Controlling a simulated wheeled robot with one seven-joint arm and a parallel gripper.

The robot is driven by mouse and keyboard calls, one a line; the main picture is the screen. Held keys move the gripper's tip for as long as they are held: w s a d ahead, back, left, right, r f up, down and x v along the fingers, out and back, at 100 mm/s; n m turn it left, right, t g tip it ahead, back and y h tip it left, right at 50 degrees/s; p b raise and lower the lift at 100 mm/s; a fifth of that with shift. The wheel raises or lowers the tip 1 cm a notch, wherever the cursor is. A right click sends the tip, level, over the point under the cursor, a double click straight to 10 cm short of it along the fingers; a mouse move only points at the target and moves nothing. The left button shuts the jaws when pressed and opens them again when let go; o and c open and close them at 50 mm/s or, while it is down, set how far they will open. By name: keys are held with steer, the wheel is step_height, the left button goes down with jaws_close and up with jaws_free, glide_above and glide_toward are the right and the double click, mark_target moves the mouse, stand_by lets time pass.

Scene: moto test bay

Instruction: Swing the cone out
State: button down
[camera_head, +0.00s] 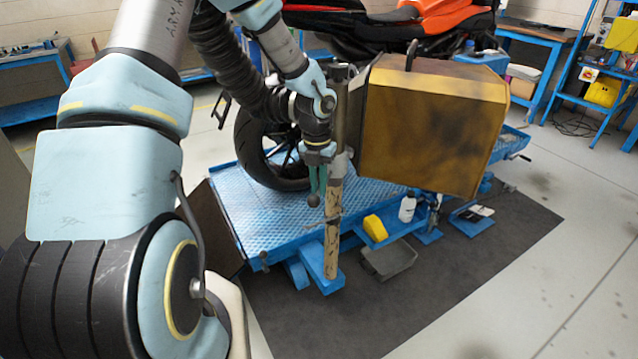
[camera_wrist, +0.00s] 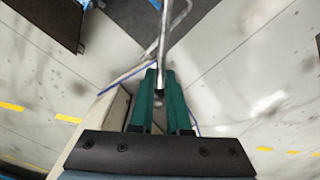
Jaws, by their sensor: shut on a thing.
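The cone appears to be the large, dirty yellow-brown hood (camera_head: 430,125) right of centre in the head view, beside an upright post (camera_head: 334,228). It hangs above the right side of a blue lift platform. My gripper (camera_head: 315,194) is left of the hood, close to the post, with its teal fingers pointing down. In the wrist view my gripper (camera_wrist: 160,76) has its fingers on either side of a thin metal bar (camera_wrist: 164,40), with a round grey end between them. The fingers are shut on this bar. How the bar joins the hood is hidden.
An orange and black motorcycle (camera_head: 430,18) stands behind on the blue platform (camera_head: 235,205). A grey tray (camera_head: 388,262), a yellow item (camera_head: 375,228) and a white bottle (camera_head: 407,207) are below the hood. Dark mat (camera_head: 470,268) and open floor lie in front and right.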

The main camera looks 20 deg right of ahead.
steer(key=c, duration=0.9)
jaws_free()
step_height(320, 180, up, 11)
steer(key=b, duration=0.1)
steer(key=shift+a, duration=0.15)
steer(key=shift+w+f, duration=0.1)
